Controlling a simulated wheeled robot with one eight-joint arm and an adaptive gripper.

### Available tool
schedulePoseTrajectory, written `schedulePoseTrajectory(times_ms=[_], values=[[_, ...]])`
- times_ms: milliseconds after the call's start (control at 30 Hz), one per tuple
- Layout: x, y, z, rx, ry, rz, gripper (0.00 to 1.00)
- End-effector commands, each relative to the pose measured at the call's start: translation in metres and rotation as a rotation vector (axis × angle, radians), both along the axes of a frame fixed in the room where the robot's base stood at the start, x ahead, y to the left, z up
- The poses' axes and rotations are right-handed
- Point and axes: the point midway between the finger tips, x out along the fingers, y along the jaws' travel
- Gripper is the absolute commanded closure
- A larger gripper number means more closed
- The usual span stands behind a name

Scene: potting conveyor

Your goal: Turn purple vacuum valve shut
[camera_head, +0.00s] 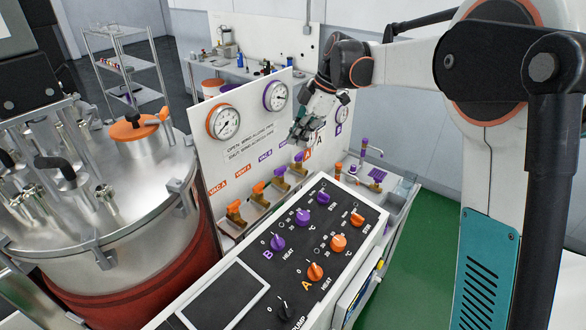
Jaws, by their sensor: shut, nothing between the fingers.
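A row of small valves with brass bodies runs along the foot of the white panel in the head view. The purple-handled valve (280,169) sits third along the row, under the purple VAC B label, and another purple handle (299,156) is just beyond it. Which way their handles point is too small to tell surely. My gripper (298,136) is shut and empty.
Orange-handled valves (235,211) stand at the near end of the row. A black control console (325,235) with orange and purple knobs lies in front. A large lidded steel vessel (110,230) fills the left. Gauges (223,122) are on the panel.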

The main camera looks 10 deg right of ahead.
Motion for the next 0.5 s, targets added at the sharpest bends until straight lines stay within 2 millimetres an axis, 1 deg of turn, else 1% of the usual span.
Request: schedulePoseTrajectory(times_ms=[33, 167, 300, 400, 500], values=[[-0.012, -0.004, -0.005, 0.022, -0.020, -0.103, 1.00], [-0.038, -0.011, -0.016, 0.100, -0.063, -0.380, 1.00], [-0.074, -0.021, -0.027, 0.215, -0.096, -0.666, 1.00], [-0.099, -0.028, -0.032, 0.301, -0.112, -0.837, 1.00], [-0.119, -0.033, -0.036, 0.375, -0.120, -0.962, 1.00]])
